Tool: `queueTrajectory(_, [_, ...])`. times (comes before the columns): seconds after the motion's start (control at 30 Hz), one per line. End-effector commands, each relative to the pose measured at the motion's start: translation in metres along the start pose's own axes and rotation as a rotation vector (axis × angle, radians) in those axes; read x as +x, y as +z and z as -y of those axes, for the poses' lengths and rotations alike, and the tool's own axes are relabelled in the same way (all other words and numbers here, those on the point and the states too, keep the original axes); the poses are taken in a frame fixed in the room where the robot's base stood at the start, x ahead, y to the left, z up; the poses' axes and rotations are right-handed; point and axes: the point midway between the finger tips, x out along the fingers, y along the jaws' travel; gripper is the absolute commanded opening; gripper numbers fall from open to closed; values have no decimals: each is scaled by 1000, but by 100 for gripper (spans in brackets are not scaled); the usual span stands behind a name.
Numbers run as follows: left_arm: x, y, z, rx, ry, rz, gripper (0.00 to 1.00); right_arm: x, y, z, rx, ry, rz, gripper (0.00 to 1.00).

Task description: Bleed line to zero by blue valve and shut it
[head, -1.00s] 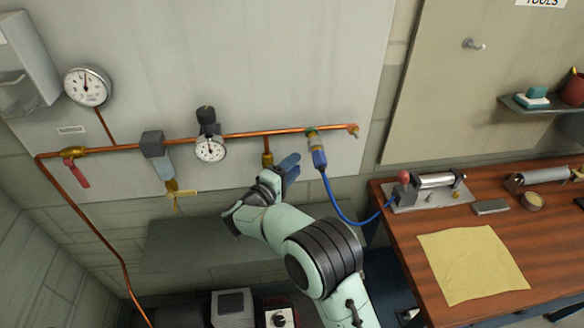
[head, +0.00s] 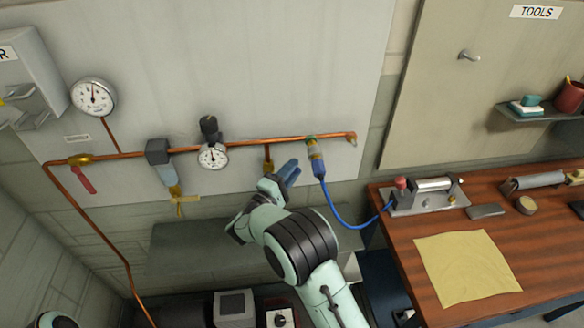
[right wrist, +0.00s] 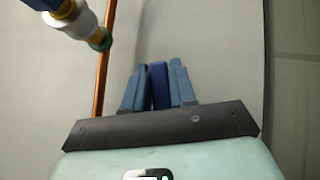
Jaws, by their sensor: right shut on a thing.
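My right gripper (head: 288,172) is at the blue valve, just below the copper pipe (head: 240,140). In the right wrist view its two blue-grey fingers (right wrist: 152,88) are shut on the darker blue valve handle (right wrist: 160,85). A brass valve stub (head: 268,156) hangs from the pipe beside the gripper; the rest of the valve is mostly hidden. The large round gauge (head: 93,96) at the left has its needle pointing roughly up. A smaller gauge (head: 212,156) sits on the pipe; its reading is too small to tell. My left gripper is not in view.
A blue hose fitting (head: 317,165) hangs close right of the gripper, its hose running to a hand pump (head: 425,195) on the wooden bench (head: 390,240). A red-handled valve (head: 82,175) and a filter (head: 165,170) are farther left. A grey shelf (head: 190,250) lies below.

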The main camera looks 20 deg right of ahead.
Motion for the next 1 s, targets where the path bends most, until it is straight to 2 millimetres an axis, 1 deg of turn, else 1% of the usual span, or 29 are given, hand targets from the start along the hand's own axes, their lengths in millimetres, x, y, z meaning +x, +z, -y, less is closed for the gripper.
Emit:
queueTrajectory(0.03, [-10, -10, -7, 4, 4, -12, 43, 2, -2, -8, -29, 32, 2, 0])
queueTrajectory(0.2, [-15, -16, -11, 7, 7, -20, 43, 0, -2, -13, -116, 120, 0, 0])
queueTrajectory(0.6, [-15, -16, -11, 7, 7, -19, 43, -3, -3, -23, -256, 260, 0, 0])
queueTrajectory(1.0, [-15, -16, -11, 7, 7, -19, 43, -3, -4, -25, -279, 284, 1, 0])
